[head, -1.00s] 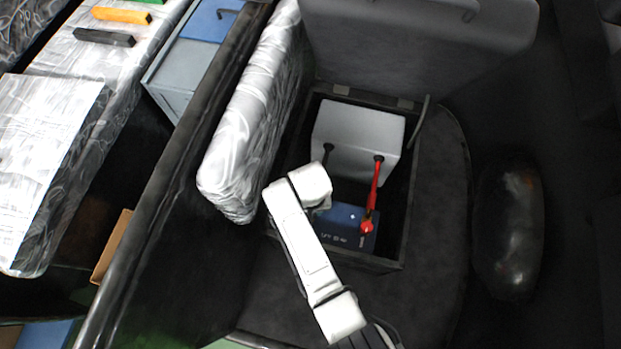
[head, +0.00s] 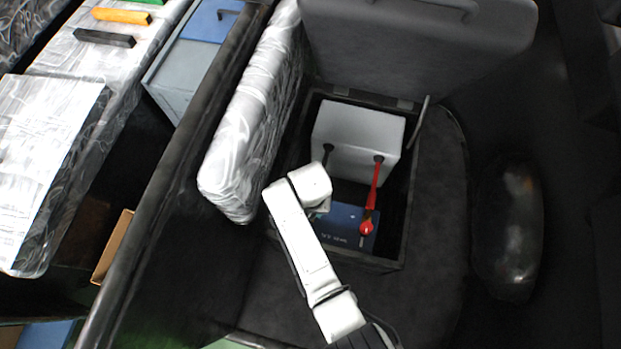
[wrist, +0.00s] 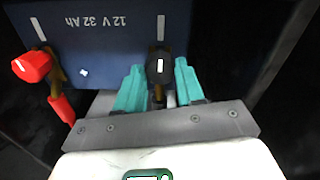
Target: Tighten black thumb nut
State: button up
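The black thumb nut (wrist: 159,67), with a white mark on its top, sits at the near edge of the blue battery (wrist: 100,40) in the wrist view. My gripper (wrist: 159,73) has one teal finger on each side of the nut. Narrow dark gaps seem to show between the fingers and the nut, so they look open around it. A dark cable end lies under the nut. In the head view my white arm hides the black nut and most of the gripper; the battery (head: 345,222) shows beside it.
A red thumb nut (wrist: 32,67) on a red cable stands to the left in the wrist view. In the head view, a light grey box (head: 358,135) stands behind the battery in the dark compartment, whose lid (head: 415,40) is raised. A silvery cushion (head: 250,120) stands to the left.

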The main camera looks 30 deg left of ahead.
jog(key=o, duration=0.4)
jog(key=shift+r, duration=0.1)
notch_tip(320, 180, up, 11)
jog(key=shift+f+p, duration=0.2)
jog(key=shift+p, duration=0.85)
jog(key=shift+d, duration=0.1)
jog(key=d+m, duration=0.2)
jog(key=d, duration=1.3)
jog(key=s+d+r+m, duration=0.1)
jog(key=s+d+r, duration=0.1)
jog(key=s+d, duration=0.3)
jog(key=s+d+r+m, duration=0.1)
jog(key=s+d+r, duration=0.2)
jog(key=d, duration=0.9)
jog(key=s+d+r+m+t, duration=0.1)
jog(key=s+d+r, duration=0.1)
jog(key=s+d, duration=0.4)
jog(key=shift+s+d+r+m, duration=0.15)
jog(key=shift+s+d+r, duration=0.05)
jog(key=shift+d, duration=0.4)
jog(key=shift+s+d+r+m, duration=0.15)
jog(key=shift+s+d+r, duration=0.05)
jog(key=shift+d, duration=0.35)
jog(key=shift+c, duration=0.4)
